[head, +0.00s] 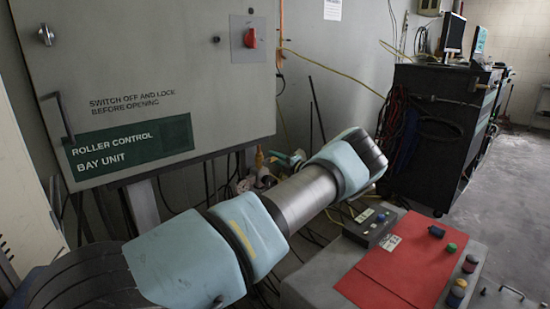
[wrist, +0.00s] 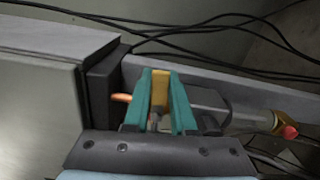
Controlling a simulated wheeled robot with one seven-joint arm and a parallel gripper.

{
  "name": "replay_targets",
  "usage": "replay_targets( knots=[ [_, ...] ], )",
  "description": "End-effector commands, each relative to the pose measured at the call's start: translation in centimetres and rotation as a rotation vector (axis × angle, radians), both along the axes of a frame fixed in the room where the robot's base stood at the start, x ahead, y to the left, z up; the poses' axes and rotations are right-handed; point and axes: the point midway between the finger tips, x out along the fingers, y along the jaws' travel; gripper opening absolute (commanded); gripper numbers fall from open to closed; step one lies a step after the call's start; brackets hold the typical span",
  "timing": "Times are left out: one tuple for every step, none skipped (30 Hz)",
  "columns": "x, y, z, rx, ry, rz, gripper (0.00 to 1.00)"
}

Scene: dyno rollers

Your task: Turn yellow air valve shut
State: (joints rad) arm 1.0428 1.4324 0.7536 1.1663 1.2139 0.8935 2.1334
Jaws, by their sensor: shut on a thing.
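The yellow air valve handle (wrist: 160,88) shows in the wrist view as a narrow yellow piece between the two teal fingers of my gripper (wrist: 160,76). The fingers are shut on it, one on each side. In the head view my gripper (head: 288,159) is low beside the wall, below the right end of the grey control cabinet. The handle cannot be made out clearly there, and much of the valve body is hidden by the fingers.
A brass fitting with a red tip (wrist: 284,128) lies right of the fingers. Black cables run behind. The control cabinet (head: 150,80) hangs above my arm. A red-topped console (head: 405,262) stands at the front right, and a black cart (head: 433,135) behind it. Floor is clear at far right.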

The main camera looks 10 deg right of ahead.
Motion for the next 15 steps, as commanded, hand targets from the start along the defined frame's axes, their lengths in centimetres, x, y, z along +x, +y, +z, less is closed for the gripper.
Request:
replay_targets(
  knots=[
    [-0.06,-0.1,-0.31,0.02,0.014,-0.002,0.0],
    [-0.07,-0.09,-0.38,0.031,0.02,-0.002,0.0],
    [-0.07,-0.08,-0.46,0.046,0.029,-0.002,0.0],
    [-0.08,-0.06,-0.51,0.054,0.035,-0.002,0.0],
    [-0.08,-0.05,-0.57,0.062,0.04,-0.002,0.0],
    [-0.09,-0.05,-0.62,0.073,0.046,-0.002,0.0],
    [-0.09,-0.04,-0.66,0.079,0.05,-0.002,0.0],
    [-0.09,-0.04,-0.7,0.085,0.053,-0.002,0.0],
    [-0.1,-0.02,-0.74,0.092,0.057,-0.002,0.0],
    [-0.11,-0.03,-0.76,0.096,0.06,-0.002,0.0],
    [-0.11,-0.02,-0.78,0.099,0.061,-0.002,0.0],
    [-0.12,-0.02,-0.8,0.102,0.063,-0.002,0.0],
    [-0.12,-0.01,-0.81,0.104,0.064,-0.002,0.0],
    [-0.12,-0.01,-0.82,0.105,0.065,-0.002,0.0],
    [-0.12,-0.01,-0.83,0.106,0.066,-0.002,0.0]
  ],
)
